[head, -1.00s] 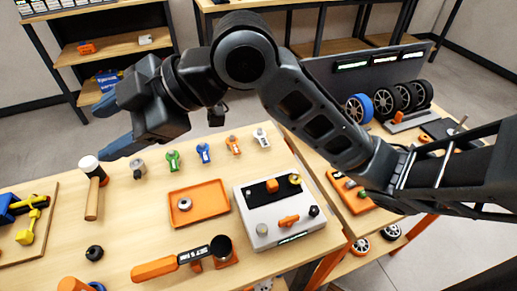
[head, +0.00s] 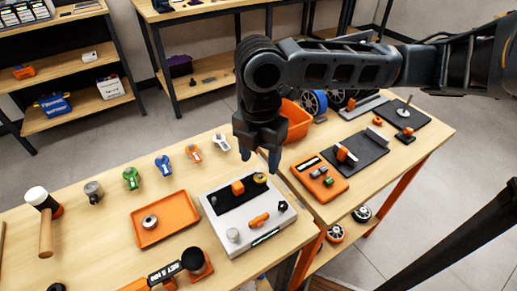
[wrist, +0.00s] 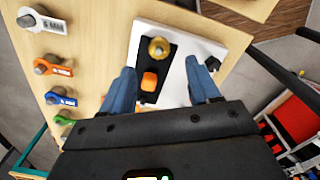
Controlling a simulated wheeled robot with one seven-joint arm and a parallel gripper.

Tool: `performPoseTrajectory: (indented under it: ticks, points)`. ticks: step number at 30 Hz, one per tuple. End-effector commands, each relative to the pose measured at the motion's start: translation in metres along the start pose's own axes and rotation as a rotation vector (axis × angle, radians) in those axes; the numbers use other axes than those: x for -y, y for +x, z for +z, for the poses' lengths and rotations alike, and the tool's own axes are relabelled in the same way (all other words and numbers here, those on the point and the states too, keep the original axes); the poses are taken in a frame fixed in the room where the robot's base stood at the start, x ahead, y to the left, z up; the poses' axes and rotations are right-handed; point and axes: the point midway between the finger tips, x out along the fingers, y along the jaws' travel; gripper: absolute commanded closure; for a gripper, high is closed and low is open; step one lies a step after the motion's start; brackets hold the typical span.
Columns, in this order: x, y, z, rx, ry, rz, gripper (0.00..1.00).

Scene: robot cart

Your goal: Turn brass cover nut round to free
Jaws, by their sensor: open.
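The brass cover nut (head: 260,178) sits at the far right end of the black strip on the white panel box (head: 277,220). In the wrist view the brass nut (wrist: 158,47) lies just beyond the fingertips, near the middle between them. My gripper (head: 260,160) points down above the back right of the box, with its blue-grey fingers apart. In the wrist view my gripper (wrist: 164,72) is open and empty. An orange block (head: 237,187) stands beside the nut on the same strip and shows between the fingers in the wrist view (wrist: 149,81).
An orange tray (head: 181,227) holding a small metal ring lies left of the box. Several coloured wrenches (head: 163,165) stand behind it. A hammer (head: 45,230) lies at the left.

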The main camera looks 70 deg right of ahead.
Motion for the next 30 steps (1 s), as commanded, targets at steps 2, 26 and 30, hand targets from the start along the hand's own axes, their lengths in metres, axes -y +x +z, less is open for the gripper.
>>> performPoseTrajectory:
  ticks: [2, 26, 30]
  points:
    - [0.001, 0.012, 0.0, -0.002, 0.001, -0.002, 0.39]
    - [-0.001, 0.058, -0.001, -0.001, -0.001, 0.003, 0.47]
    - [-0.001, 0.058, -0.001, -0.001, -0.001, 0.003, 0.6]
